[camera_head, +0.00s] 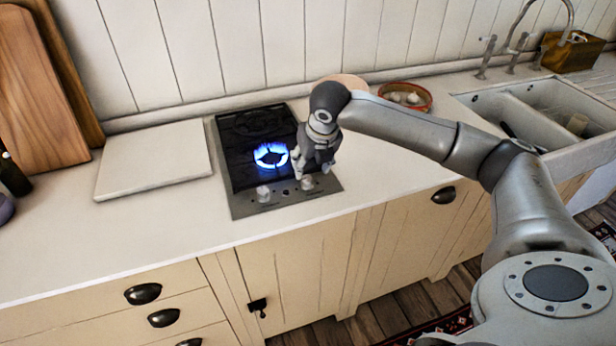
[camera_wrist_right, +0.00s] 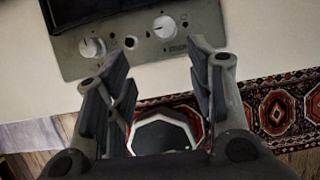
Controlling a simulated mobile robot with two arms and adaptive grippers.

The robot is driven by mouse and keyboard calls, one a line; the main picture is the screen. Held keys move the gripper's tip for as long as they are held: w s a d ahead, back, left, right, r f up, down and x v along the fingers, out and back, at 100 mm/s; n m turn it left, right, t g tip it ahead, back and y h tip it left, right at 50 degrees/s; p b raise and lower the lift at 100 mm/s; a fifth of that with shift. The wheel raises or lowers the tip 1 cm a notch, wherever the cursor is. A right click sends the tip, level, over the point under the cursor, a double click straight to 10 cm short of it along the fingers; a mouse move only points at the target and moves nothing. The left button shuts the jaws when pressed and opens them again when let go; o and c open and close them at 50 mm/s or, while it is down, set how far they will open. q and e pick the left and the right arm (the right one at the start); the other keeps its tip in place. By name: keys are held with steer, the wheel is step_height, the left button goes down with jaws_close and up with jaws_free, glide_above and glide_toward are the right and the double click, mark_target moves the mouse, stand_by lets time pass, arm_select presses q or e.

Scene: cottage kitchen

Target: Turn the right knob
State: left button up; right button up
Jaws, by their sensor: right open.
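A black gas hob (camera_head: 240,175) is set in the counter, with a steel front strip that carries two pale knobs. The right knob (camera_head: 307,183) shows just below my right gripper (camera_head: 313,167), and it is also in the right wrist view (camera_wrist_right: 165,27). The left knob (camera_head: 263,193) sits further left on the strip and shows in the wrist view too (camera_wrist_right: 92,47). My right gripper (camera_wrist_right: 160,65) is open and empty, its fingers spread apart and clear of the knob in the wrist view. My left gripper is out of view.
A blue flame (camera_head: 271,155) burns on the front burner. A white board (camera_head: 153,163) lies left of the hob, and wooden boards (camera_head: 40,95) lean on the wall. A red-rimmed bowl (camera_head: 405,96) and a sink (camera_head: 530,115) are to the right. The counter before the hob is clear.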

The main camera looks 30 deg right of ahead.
mark_target(307, 180)
steer(key=x, duration=0.3)
steer(key=p+x, duration=0.1)
steer(key=x, duration=0.2)
steer(key=d+x, duration=0.1)
steer(key=x, duration=0.3)
steer(key=shift+w+p, duration=0.3)
